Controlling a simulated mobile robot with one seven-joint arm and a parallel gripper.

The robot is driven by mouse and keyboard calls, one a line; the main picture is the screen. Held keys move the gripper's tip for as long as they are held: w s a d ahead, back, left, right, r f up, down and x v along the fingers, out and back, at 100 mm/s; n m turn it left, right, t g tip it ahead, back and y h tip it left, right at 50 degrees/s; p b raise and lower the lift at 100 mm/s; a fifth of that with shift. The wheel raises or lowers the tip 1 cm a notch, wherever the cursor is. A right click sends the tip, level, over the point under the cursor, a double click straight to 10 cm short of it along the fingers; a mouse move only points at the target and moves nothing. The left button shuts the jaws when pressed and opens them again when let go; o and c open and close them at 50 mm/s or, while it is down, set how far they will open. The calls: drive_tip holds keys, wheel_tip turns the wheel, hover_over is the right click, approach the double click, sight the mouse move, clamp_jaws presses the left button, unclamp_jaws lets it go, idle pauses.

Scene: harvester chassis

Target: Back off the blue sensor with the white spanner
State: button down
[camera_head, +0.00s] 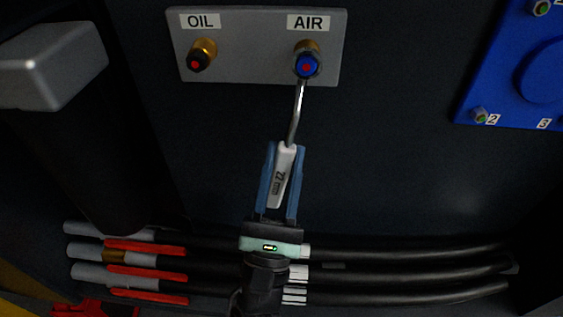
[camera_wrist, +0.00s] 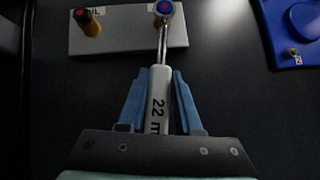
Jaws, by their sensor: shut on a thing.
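The blue sensor (camera_head: 307,66) has a red centre and sits under the AIR label on a grey plate (camera_head: 250,72). It also shows at the top of the wrist view (camera_wrist: 164,7). The white spanner (camera_head: 283,170) is marked 22 mm, and its handle also shows in the wrist view (camera_wrist: 158,100). My gripper (camera_head: 285,160) is shut on the handle, one blue finger on each side. The metal shaft runs up to the sensor, and its head appears to meet it. Whether the head is fully seated around the sensor I cannot tell.
A black sensor with a red centre (camera_head: 199,60) sits left under the OIL label. A blue panel with bolts (camera_head: 515,75) is at upper right. Black hoses (camera_head: 400,270) run along the bottom, with red-handled parts (camera_head: 145,247) at left. A grey block (camera_head: 52,68) juts out at upper left.

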drive_tip(key=d+n+y+b, duration=0.1)
drive_tip(key=n+b, duration=0.1)
drive_tip(key=shift+f+t+y+b, duration=0.15)
drive_tip(key=shift+t+y+b, duration=0.15)
drive_tip(key=shift+y, duration=0.1)
drive_tip(key=shift+d+n+y+b, duration=0.45)
drive_tip(key=shift+n+y+b, duration=0.15)
drive_tip(key=shift+n+b, duration=0.2)
drive_tip(key=shift+w, duration=0.1)
drive_tip(key=shift+f+y+b, duration=0.1)
drive_tip(key=shift+y+b, duration=0.2)
drive_tip(key=shift+b, duration=0.05)
drive_tip(key=shift+d+n+y+b, duration=0.35)
drive_tip(key=shift+n+y+b, duration=0.4)
drive_tip(key=shift+n, duration=0.15)
drive_tip(key=shift+d+r+n+y+p, duration=0.2)
drive_tip(key=shift+d+n+y+p, duration=0.3)
drive_tip(key=shift+p, duration=0.7)
drive_tip(key=shift+w+d+n+y+p, duration=0.15)
drive_tip(key=shift+n+y+p, duration=0.2)
drive_tip(key=shift+n+p, duration=0.2)
